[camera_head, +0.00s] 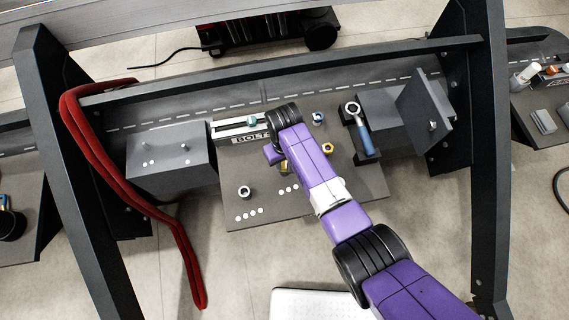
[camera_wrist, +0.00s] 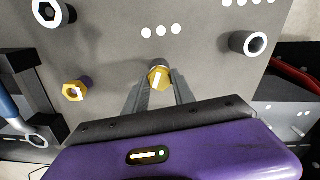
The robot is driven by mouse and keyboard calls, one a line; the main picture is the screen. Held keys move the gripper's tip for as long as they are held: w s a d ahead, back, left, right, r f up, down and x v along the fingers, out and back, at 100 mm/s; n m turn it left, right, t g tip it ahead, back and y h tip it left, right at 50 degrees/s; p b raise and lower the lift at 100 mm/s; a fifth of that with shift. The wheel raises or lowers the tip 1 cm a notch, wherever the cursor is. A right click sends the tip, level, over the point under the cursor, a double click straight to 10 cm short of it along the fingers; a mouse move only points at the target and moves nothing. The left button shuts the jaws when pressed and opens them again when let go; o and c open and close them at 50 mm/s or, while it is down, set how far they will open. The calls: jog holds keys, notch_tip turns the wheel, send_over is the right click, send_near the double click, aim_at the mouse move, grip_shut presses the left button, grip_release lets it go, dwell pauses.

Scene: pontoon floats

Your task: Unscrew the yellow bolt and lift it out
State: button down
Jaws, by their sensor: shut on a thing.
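The yellow bolt (camera_wrist: 159,78) shows in the wrist view at the middle, its hex head bearing a white stripe. My gripper (camera_wrist: 158,88) has its two grey fingers on either side of the head, shut on it. The bolt is at the grey board (camera_wrist: 200,65); its shank is hidden, so I cannot tell how deep it sits. In the head view my purple arm covers most of the gripper, and only a bit of yellow (camera_head: 285,168) shows beside it.
A second yellow hex piece (camera_wrist: 76,91) stands on the board; it also shows in the head view (camera_head: 328,148). A blue-handled wrench (camera_head: 362,132) lies to the right. A pale round socket (camera_head: 244,192) stands front left.

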jog(key=shift+n, duration=0.4)
jog(key=n, duration=1.1)
jog(key=shift+n, duration=0.3)
jog(key=c, duration=1.2)
grip_release()
jog(key=shift+o, duration=0.2)
